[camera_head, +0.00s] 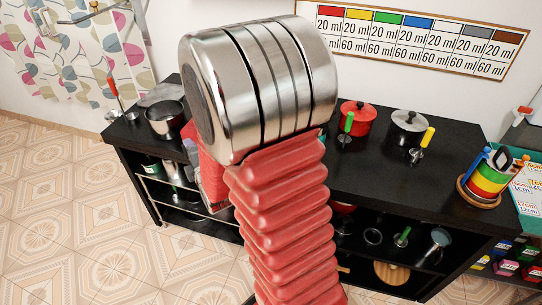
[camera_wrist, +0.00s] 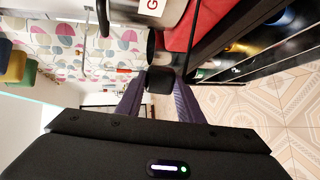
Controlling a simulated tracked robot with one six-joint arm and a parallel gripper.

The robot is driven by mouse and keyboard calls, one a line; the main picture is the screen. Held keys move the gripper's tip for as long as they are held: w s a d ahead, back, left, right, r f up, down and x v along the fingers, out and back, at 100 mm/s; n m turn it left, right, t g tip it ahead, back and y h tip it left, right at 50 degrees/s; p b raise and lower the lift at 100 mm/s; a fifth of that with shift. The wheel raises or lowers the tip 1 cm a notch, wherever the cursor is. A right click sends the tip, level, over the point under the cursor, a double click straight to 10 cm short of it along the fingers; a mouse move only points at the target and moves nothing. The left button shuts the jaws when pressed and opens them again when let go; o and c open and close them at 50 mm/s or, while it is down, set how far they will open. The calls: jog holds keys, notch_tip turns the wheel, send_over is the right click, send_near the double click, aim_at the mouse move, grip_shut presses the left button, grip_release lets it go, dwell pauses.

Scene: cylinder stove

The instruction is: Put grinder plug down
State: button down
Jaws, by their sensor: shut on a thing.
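In the wrist view my gripper (camera_wrist: 158,84) has its two purple-grey fingers closed on a small dark block, the grinder plug (camera_wrist: 159,80). The plug sits between the fingertips, and its far side is hidden. A thin black line runs upward just beyond it; I cannot tell whether it is the plug's cord. In the head view my arm's metal and red parts fill the middle, so my gripper and the plug are hidden there. I cannot make out the grinder for certain.
A black counter (camera_head: 375,166) with open shelves carries a steel pot (camera_head: 165,120) at left, a red pot (camera_head: 357,121) and a steel lidded pot (camera_head: 408,128) at right. Tiled floor (camera_head: 60,215) is clear at left.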

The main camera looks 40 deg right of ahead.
jog(key=s+d+r+m+g+h, duration=0.2)
jog(key=d+r+m+g, duration=0.15)
jog(key=d, duration=1.05)
jog(key=s+d+r+m+g+h, duration=0.1)
jog(key=s+d+r+m+g, duration=0.2)
jog(key=d, duration=1.1)
jog(key=s+d+r+g, duration=0.25)
jog(key=s+d, duration=0.45)
jog(key=d, duration=0.5)
jog(key=s+d+r+m+g+y, duration=0.1)
jog(key=s+m+g, duration=0.1)
jog(key=s, duration=0.6)
jog(key=s+d+r+m+g+y, duration=0.1)
jog(key=s+r+y, duration=0.1)
jog(key=s, duration=0.6)
jog(key=s+a+f+g+y, duration=0.1)
jog(key=s+a+g+y, duration=0.1)
jog(key=s+a, duration=0.5)
jog(key=a+y, duration=0.1)
jog(key=a, duration=0.5)
jog(key=shift+y, duration=0.4)
